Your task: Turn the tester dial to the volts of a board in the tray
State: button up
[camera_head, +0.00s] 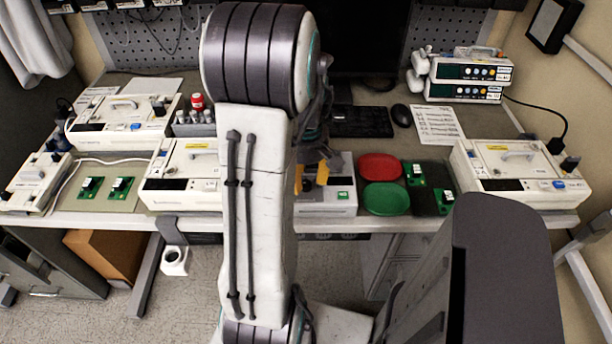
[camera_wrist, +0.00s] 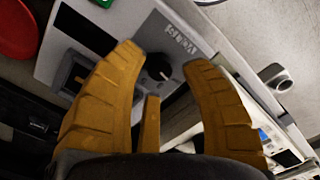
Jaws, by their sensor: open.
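The tester (camera_head: 320,208) is a pale box on the bench, half hidden behind my arm. It also shows in the wrist view (camera_wrist: 100,18). Its round black dial (camera_wrist: 158,68) has a white pointer mark and lies between my fingertips; contact cannot be told. My gripper (camera_wrist: 162,62) is open with orange fingers; in the head view it is over the tester (camera_head: 311,178). Green boards with white labels (camera_head: 413,172) (camera_head: 444,200) lie on a dark tray (camera_head: 427,192) at right. Two more boards (camera_head: 90,187) (camera_head: 121,187) lie at left. Their label text is too small to read.
A red dish (camera_head: 380,167) and a green dish (camera_head: 385,199) sit right of the tester. Pumps stand on both sides (camera_head: 185,180) (camera_head: 520,175). A keyboard (camera_head: 361,122), mouse (camera_head: 401,115) and printed sheet (camera_head: 437,125) lie behind.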

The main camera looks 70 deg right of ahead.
notch_tip(320, 180, up, 7)
jog(key=p, duration=0.5)
jog(key=shift+p, duration=0.35)
jog(key=shift+o, duration=0.3)
